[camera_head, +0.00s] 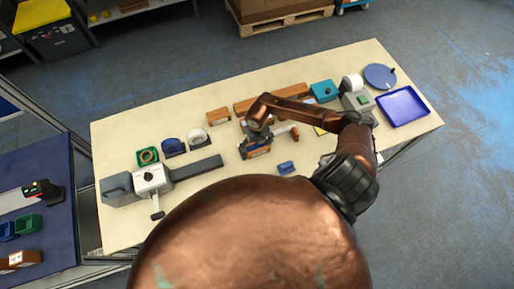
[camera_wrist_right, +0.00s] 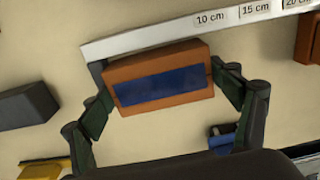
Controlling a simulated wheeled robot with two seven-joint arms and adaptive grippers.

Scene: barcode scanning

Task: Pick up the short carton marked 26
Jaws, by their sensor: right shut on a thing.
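A short orange-brown carton (camera_wrist_right: 130,72) with a blue panel on its top lies between the fingers of my right gripper (camera_wrist_right: 165,88) in the wrist view. The fingers are shut on its two ends. In the head view my right gripper (camera_head: 258,143) is over the middle of the table, and the carton (camera_head: 258,153) shows partly below it. No number can be read on the carton. My left gripper is not in view.
A white ruler strip (camera_wrist_right: 160,38) with cm labels runs just behind the carton. The front middle is mostly clear.

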